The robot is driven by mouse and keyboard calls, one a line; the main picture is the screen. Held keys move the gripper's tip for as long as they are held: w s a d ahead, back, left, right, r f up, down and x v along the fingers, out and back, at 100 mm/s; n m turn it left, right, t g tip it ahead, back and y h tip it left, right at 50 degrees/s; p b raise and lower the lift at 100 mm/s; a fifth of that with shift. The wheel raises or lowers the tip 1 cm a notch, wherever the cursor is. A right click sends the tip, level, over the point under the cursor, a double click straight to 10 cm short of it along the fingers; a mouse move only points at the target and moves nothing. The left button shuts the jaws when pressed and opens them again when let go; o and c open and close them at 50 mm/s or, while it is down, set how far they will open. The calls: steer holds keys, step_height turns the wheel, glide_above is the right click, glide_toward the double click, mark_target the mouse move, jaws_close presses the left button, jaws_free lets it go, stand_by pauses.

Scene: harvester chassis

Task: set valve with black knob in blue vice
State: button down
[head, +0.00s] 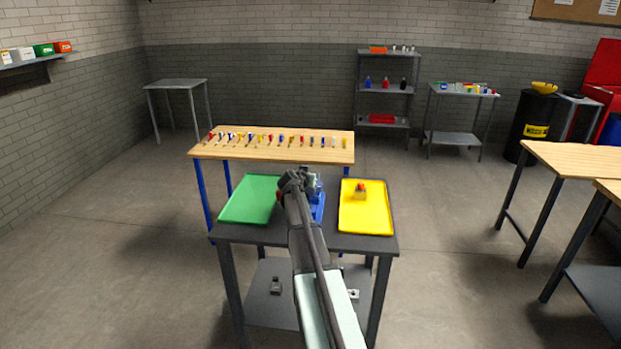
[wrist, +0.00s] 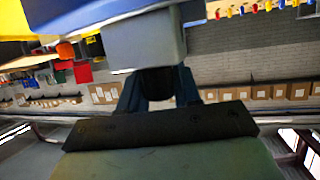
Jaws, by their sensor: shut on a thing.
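The blue vice (head: 318,208) stands on the dark table between the green and yellow trays, partly hidden by my arm. My gripper (head: 295,180) is at the vice. In the wrist view my gripper (wrist: 157,92) is shut on a black knob (wrist: 157,80), with the grey valve body (wrist: 145,48) just beyond the fingers. The blue of the vice (wrist: 95,12) shows right against or very close to the grey body. I cannot tell whether the body is seated in the jaws. In the head view the held valve is hidden or too small to make out.
A green tray (head: 250,200) lies left of the vice. A yellow tray (head: 376,222) lies right, holding a red-topped piece (head: 360,191). Behind is a wooden bench (head: 270,152) with a row of small coloured tools. Small grey parts sit on the lower shelf (head: 262,308).

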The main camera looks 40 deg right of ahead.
steer(key=shift+f, duration=0.7)
stand_by(0.7)
steer(key=c, duration=0.7)
jaws_free()
steer(key=shift+s+a, duration=0.1)
steer(key=v, duration=1.3)
steer(key=shift+s+a+r, duration=0.1)
steer(key=shift+a, duration=0.15)
